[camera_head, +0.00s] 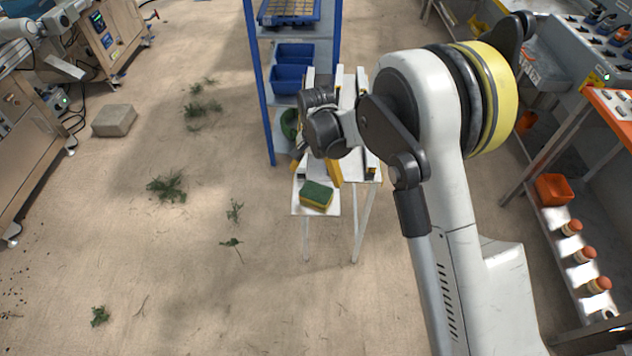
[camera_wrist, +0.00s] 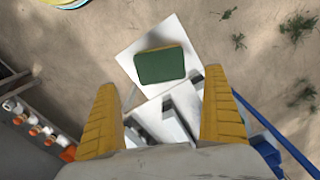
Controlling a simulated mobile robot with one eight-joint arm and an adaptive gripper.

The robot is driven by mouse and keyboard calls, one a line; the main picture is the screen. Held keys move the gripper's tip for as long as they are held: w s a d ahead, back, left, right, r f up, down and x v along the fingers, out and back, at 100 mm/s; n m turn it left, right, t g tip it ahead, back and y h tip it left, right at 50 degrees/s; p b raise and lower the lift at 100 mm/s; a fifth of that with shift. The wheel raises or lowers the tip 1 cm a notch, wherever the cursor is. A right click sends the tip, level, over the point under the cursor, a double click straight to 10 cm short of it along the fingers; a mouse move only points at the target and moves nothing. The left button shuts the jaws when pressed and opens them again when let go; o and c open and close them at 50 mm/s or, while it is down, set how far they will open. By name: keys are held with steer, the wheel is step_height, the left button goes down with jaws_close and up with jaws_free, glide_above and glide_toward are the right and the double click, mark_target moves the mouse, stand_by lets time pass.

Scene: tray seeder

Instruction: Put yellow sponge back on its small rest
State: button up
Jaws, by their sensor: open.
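The sponge (camera_head: 316,194) has a green top and yellow sides. It lies flat on a small white plate (camera_head: 298,207) at the near end of a white stand. In the wrist view the sponge (camera_wrist: 160,65) shows its green face, with bare white plate (camera_wrist: 177,31) around it. My gripper (camera_head: 317,168) is just behind the sponge in the head view, over the stand. In the wrist view my gripper (camera_wrist: 161,82) has its two yellow fingers wide apart and nothing between them. The sponge is ahead of the fingertips and apart from them.
A blue shelf (camera_head: 268,100) with blue bins (camera_head: 290,78) stands just left of the stand. An orange-topped bench with an orange bin (camera_head: 553,189) is at the right. Floor left of the stand is open, with weeds and a grey block (camera_head: 114,120).

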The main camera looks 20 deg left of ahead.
steer(key=s+d+r+t+y, duration=0.1)
steer(key=s+d+r+t, duration=0.2)
steer(key=d+r, duration=1.7)
steer(key=s+d+r+n+t, duration=0.1)
steer(key=s+d+r+t, duration=0.1)
steer(key=s+d, duration=0.5)
steer(key=s+d+r+t+h, duration=0.1)
steer(key=s+d+r+t, duration=0.1)
steer(key=s+d+r, duration=0.2)
steer(key=s+d, duration=0.3)
steer(key=s, duration=0.2)
steer(key=shift+s+d+r+n, duration=0.25)
steer(key=shift+s+d+n, duration=0.1)
steer(key=shift+s+n, duration=0.05)
steer(key=shift+a, duration=0.1)
